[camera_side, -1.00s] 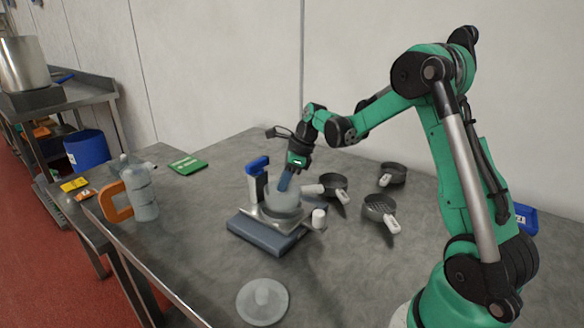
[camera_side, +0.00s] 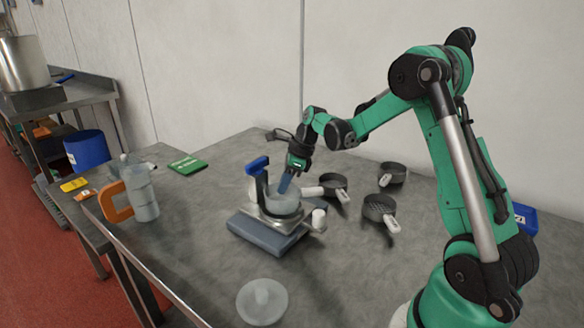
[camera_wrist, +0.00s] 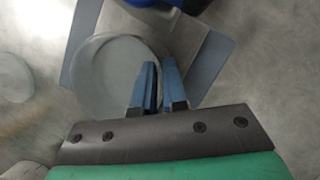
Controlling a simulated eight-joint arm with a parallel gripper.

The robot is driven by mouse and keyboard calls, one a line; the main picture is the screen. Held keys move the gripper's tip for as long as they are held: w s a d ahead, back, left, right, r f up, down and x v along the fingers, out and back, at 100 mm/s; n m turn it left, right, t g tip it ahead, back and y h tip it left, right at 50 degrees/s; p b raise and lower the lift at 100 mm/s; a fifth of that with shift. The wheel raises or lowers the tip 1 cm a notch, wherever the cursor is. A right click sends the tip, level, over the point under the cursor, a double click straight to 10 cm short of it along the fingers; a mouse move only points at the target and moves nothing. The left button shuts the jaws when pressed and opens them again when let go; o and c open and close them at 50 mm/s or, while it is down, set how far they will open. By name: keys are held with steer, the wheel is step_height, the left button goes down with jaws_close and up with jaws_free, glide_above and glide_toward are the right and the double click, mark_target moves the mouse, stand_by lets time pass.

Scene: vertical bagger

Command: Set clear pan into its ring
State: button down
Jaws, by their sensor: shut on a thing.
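The clear pan (camera_side: 281,204) is a translucent round bowl at the bagger, within or just over its ring; I cannot tell whether it is fully seated. The bagger (camera_side: 262,234) has a blue-grey base, a metal plate and a post with a blue top. My gripper (camera_side: 284,184) comes down at the pan's back rim with its blue fingers shut on it. In the wrist view the pan (camera_wrist: 104,76) lies left of the blue fingers (camera_wrist: 159,82), with its rim by the fingertips. The ring is mostly hidden beneath the pan.
A clear lid (camera_side: 262,301) lies at the table's front. Several dark pans with white handles (camera_side: 379,208) stand right of the bagger. A clear jug with an orange handle (camera_side: 142,195) stands left. A green sign (camera_side: 188,165) lies at the back left.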

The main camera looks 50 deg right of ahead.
steer(key=shift+f, duration=0.55)
stand_by(0.4)
steer(key=c, duration=0.8)
jaws_free()
steer(key=shift+c, duration=0.2)
steer(key=shift+o, duration=0.2)
steer(key=o, duration=0.4)
steer(key=shift+c, duration=0.2)
steer(key=shift+r, duration=0.1)
steer(key=v, duration=0.7)
